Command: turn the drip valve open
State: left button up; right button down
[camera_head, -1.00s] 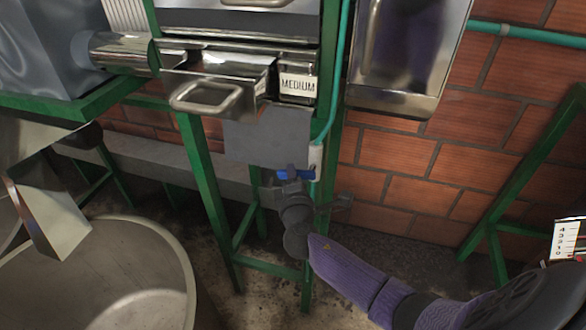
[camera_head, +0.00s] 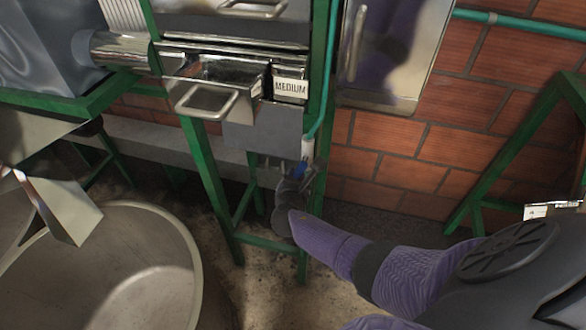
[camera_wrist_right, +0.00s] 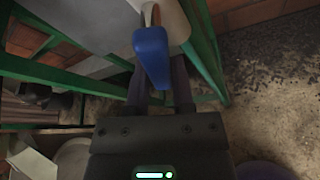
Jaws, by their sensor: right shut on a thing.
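The drip valve's blue handle (camera_head: 299,169) sits below a white fitting (camera_head: 308,148) at the lower end of a teal pipe, beside a green post. My right gripper (camera_head: 289,181) is at the handle and shut on it. In the right wrist view the blue handle (camera_wrist_right: 152,57) reaches down between the two dark fingers (camera_wrist_right: 158,92); the lower end of the grip is partly hidden. My left gripper is not in view.
A green frame post (camera_head: 321,90) stands right beside the valve. A steel drawer marked MEDIUM (camera_head: 215,92) is above left. A large round vat (camera_head: 190,262) stands at lower left. A brick wall (camera_head: 400,150) is behind.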

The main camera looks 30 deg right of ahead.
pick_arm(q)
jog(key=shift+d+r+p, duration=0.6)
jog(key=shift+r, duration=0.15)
pick_arm(e)
jog(key=n+g, duration=0.1)
jog(key=s+d+n+h, duration=0.1)
jog(key=n, duration=0.1)
jog(key=shift+f+g, duration=0.2)
jog(key=shift+g, duration=0.2)
jog(key=shift+s, duration=0.1)
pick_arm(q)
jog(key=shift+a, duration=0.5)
pick_arm(e)
jog(key=shift+c, duration=2.4)
grip_release()
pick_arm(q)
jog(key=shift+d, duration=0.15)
